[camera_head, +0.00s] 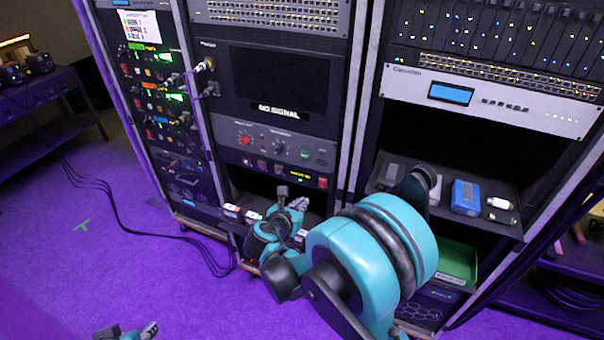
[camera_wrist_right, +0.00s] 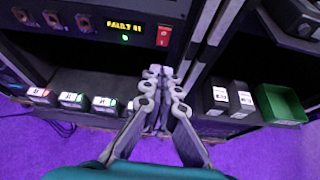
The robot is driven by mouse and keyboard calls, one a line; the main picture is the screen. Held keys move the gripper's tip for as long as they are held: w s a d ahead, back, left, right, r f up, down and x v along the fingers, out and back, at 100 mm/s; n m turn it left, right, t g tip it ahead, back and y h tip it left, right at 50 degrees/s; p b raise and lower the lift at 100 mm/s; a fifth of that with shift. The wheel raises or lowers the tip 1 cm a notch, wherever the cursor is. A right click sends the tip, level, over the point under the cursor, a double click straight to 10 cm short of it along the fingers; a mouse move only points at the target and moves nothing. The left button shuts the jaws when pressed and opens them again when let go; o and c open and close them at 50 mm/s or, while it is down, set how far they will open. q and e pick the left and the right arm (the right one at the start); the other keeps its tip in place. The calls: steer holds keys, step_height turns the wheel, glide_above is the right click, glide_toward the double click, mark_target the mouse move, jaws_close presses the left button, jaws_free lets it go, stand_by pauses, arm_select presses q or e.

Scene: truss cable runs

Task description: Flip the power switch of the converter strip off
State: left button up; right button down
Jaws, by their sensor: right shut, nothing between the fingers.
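My right gripper (camera_head: 297,205) is shut and empty in front of the middle rack's lower bay; its fingers (camera_wrist_right: 162,78) meet in the wrist view. Above them is a dark panel with a yellow fault display (camera_wrist_right: 132,26), a green light and a red rocker switch (camera_wrist_right: 163,36). In the head view that red switch (camera_head: 322,183) is above and right of the gripper, apart from it. Its position cannot be read. Small labelled converter boxes (camera_wrist_right: 73,100) stand in a row left of the fingers. Part of my left gripper (camera_head: 130,332) shows at the bottom edge; its jaws are unclear.
Rack posts stand close beside my right gripper. Cables (camera_head: 110,195) lie on the purple floor at left.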

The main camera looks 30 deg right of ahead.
steer(key=shift+w+a+r+n, duration=0.1)
steer(key=shift+w+n, duration=0.15)
steer(key=shift+n, duration=0.05)
steer(key=b, duration=0.2)
glide_toward(320, 180)
step_height(320, 180, down, 4)
steer(key=w+d, duration=0.3)
steer(key=shift+w+d+r+b, duration=0.1)
steer(key=shift+d+r+b, duration=0.15)
steer(key=shift+r+b, duration=0.1)
steer(key=shift+w+d+r, duration=0.1)
steer(key=shift+w+d, duration=0.25)
